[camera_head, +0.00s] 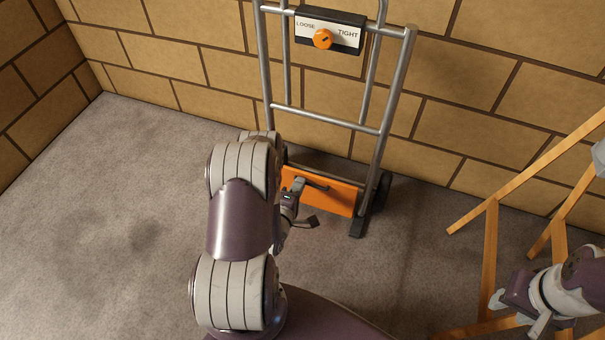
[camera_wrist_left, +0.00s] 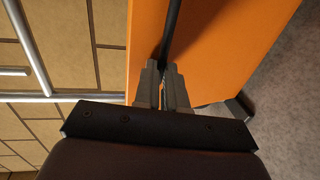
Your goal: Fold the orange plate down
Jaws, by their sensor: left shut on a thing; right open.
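The orange plate (camera_head: 340,196) is at the foot of a grey tubular hand truck (camera_head: 398,95). It stands up against the lower frame, looking upright or slightly tilted. A dark bar-like handle (camera_head: 318,184) runs along its face. My left gripper (camera_head: 299,186) is at the plate's left part, shut on the handle. In the left wrist view the fingers (camera_wrist_left: 164,75) close around the dark handle (camera_wrist_left: 172,28), with the orange plate (camera_wrist_left: 225,45) behind. My left arm hides the plate's left end in the head view. My right gripper (camera_head: 540,325) is far off at the lower right, open.
A panel marked LOOSE and TIGHT (camera_head: 345,40) with an orange knob (camera_head: 323,39) sits high on the hand truck, the knob's mark hard to read. A block wall (camera_head: 180,60) stands behind. A wooden frame (camera_head: 491,250) stands at right. Grey floor before the plate is clear.

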